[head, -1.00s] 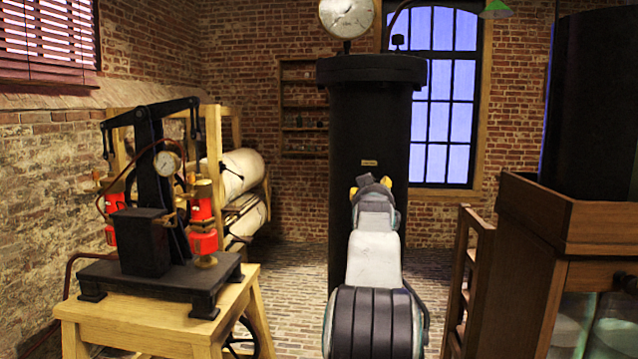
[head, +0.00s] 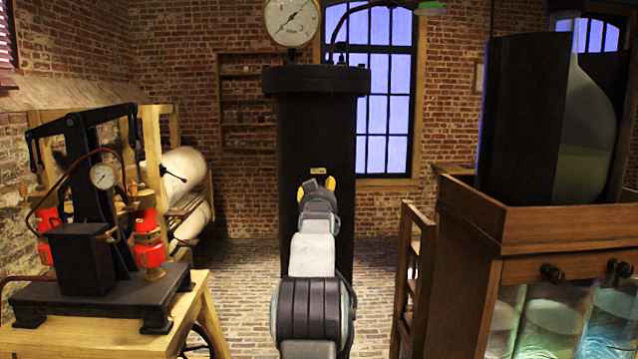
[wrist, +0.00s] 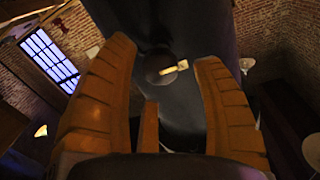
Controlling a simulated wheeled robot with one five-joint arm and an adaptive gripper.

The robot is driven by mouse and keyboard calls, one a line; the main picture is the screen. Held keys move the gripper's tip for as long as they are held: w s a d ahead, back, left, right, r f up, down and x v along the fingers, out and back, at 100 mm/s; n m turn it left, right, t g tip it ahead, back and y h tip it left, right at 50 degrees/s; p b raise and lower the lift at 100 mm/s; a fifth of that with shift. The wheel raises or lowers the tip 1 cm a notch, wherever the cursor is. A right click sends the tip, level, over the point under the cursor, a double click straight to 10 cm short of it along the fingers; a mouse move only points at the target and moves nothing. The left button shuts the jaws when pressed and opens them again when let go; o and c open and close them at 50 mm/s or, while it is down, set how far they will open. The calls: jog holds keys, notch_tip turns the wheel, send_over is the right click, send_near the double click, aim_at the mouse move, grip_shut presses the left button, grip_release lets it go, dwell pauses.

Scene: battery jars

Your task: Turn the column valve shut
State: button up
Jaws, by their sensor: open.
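The black column (head: 300,125) stands in the middle of the head view, with a small brass plate (head: 318,170) on its front. A pressure gauge (head: 291,22) sits above its top. My gripper (head: 317,186) is in front of the column, seen from behind, its yellow fingers partly hidden by the wrist. In the wrist view my gripper (wrist: 165,52) is open, its two fingers spread with nothing held between them. Beyond them show the dark column surface and a small pale-yellow piece (wrist: 174,67) beside a dark rounded shape. I cannot tell whether this is the valve; no handle is clear.
A pump with red cylinders (head: 148,235) stands on a wooden table (head: 190,315) at left. A wooden cabinet (head: 470,255) with glass jars (head: 550,325) and a large dark vessel (head: 525,120) is at right, beside a wooden ladder-like frame (head: 408,280). Brick floor is open between.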

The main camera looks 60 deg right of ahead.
jog(key=shift+p+x, duration=0.75)
jog(key=shift+x, duration=0.5)
jog(key=c, duration=1.2)
